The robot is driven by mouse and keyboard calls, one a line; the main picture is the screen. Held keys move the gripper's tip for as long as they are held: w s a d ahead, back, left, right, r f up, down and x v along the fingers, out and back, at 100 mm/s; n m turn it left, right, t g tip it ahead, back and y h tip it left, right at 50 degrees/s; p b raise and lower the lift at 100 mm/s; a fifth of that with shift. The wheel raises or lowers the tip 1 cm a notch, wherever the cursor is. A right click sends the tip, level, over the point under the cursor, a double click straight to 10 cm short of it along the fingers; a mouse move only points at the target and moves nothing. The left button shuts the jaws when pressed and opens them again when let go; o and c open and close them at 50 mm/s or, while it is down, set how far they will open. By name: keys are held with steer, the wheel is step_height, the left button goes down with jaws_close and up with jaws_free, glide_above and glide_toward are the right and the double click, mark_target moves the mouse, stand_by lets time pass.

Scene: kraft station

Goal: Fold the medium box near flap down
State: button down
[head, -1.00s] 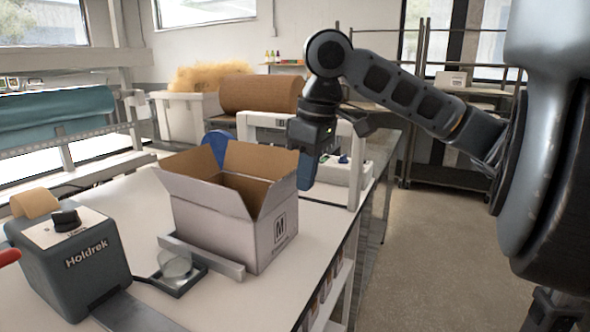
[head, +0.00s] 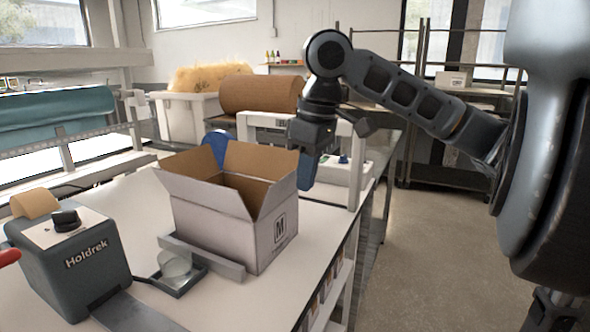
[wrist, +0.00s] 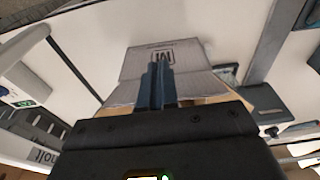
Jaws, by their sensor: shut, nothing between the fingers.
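The medium box (head: 232,241) is a white carton with brown inside and an "M" mark on its right side. It stands upright on the white table with its top open and flaps standing up and outward. My gripper (head: 306,174) is shut and empty, pointing down just beyond the box's right flap (head: 277,180). I cannot tell whether it touches that flap. In the wrist view, my gripper (wrist: 156,82) shows its fingers together in front of the box's marked side (wrist: 185,57). The body of my gripper hides much of the box there.
A metal bar (head: 201,257) lies against the box's front, beside a small dark tray with a clear disc (head: 175,264). A grey Holdrek tape dispenser (head: 72,256) stands at front left. A white machine (head: 345,172) stands behind. The table (head: 290,272) is clear right of the box.

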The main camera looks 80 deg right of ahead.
mark_target(279, 202)
stand_by(0.3)
steer(key=shift+w+d+r+p, duration=0.1)
steer(key=shift+w+d+p, duration=0.15)
steer(key=shift+w, duration=0.65)
steer(key=shift+w+d+p, duration=0.2)
steer(key=shift+w, duration=0.75)
steer(key=shift+w+d+r+p, duration=0.1)
steer(key=shift+w+d+p, duration=0.15)
steer(key=shift+w, duration=0.65)
steer(key=shift+w+d+f, duration=0.1)
steer(key=shift+w, duration=0.2)
steer(key=shift+w+d+f, duration=0.15)
steer(key=shift+w+f, duration=0.05)
steer(key=shift+w, duration=0.35)
steer(key=shift+w+d+f, duration=0.15)
steer(key=shift+w+f, duration=0.1)
steer(key=shift+w, duration=0.25)
steer(key=shift+w+d+f, duration=0.15)
steer(key=shift+w+f, duration=0.05)
steer(key=shift+w, duration=0.35)
